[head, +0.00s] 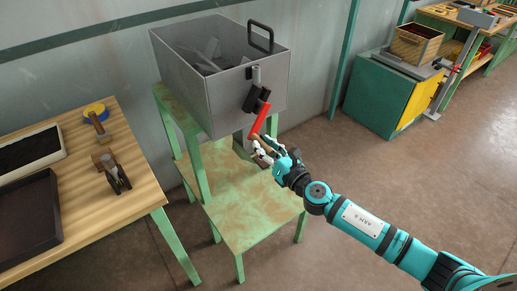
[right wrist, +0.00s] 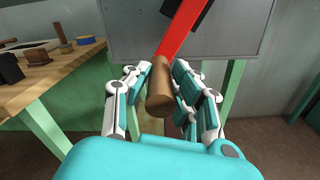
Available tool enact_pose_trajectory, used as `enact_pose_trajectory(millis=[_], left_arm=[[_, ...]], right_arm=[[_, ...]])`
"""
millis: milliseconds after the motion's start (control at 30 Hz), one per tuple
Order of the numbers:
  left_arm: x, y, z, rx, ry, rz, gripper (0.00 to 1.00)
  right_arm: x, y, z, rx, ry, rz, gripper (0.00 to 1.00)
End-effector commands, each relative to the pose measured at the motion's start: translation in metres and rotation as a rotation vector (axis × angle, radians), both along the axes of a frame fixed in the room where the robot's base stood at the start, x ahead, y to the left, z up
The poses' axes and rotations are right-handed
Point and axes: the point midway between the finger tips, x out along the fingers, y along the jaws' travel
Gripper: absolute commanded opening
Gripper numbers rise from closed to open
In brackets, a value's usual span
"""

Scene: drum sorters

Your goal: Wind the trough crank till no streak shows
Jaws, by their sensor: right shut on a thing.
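The grey metal trough (head: 184,100) stands on a green stand and holds dark grey pieces; I cannot make out a streak on it. Its crank has a red arm (head: 260,120) on the front face, slanting down to the left from a black hub (head: 252,98). My right gripper (head: 264,152) is at the crank's lower end. In the right wrist view the brown wooden crank handle (right wrist: 160,98) sits between the fingers of my right gripper (right wrist: 160,92), which is shut on it. My left gripper is not in view.
A wooden workbench (head: 136,165) at the left carries dark trays, a plane and a yellow-blue tin (head: 95,111). The green stand's lower shelf (head: 240,215) is bare. A green cabinet (head: 375,98) stands back right. Open floor lies to the right.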

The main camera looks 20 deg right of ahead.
Motion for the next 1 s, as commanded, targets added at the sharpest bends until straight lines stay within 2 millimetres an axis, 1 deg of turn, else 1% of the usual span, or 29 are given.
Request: enact_pose_trajectory(millis=[33,200,500,700,1000], left_arm=[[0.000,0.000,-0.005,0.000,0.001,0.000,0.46],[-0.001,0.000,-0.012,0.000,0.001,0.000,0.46],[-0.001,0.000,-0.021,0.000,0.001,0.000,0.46],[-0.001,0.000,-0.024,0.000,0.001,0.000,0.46],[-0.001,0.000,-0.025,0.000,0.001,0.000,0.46]], right_arm=[[0.002,-0.005,-0.004,-0.047,-0.017,-0.002,0.00],[0.007,-0.017,-0.009,-0.190,-0.070,-0.001,0.00],[0.013,-0.036,-0.013,-0.388,-0.142,-0.002,0.00],[0.016,-0.042,-0.013,-0.466,-0.171,-0.001,0.00],[0.017,-0.046,-0.012,-0.506,-0.187,-0.001,0.00]])
